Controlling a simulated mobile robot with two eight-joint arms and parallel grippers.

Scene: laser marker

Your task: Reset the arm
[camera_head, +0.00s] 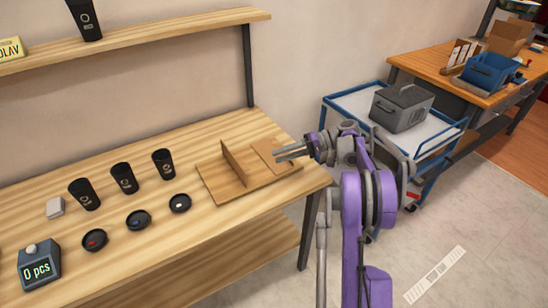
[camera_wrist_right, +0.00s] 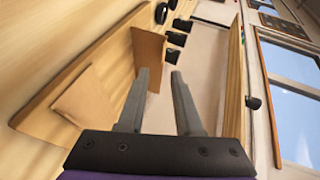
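My right arm is purple and grey and rises from the bottom of the head view. Its gripper (camera_head: 291,152) is over the right end of the wooden table, above the flat part of a wooden board with an upright divider. In the right wrist view the two grey fingers of the gripper (camera_wrist_right: 160,85) stand apart with nothing between them. My left gripper is not in the head view.
The table (camera_head: 150,240) carries several black cups (camera_head: 123,178), black lids (camera_head: 138,219) and a counter reading "0 pcs" (camera_head: 39,266). The wooden board (camera_head: 222,183) lies at its right. A blue-railed cart (camera_head: 350,104) with a grey case (camera_head: 401,107) stands behind my arm.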

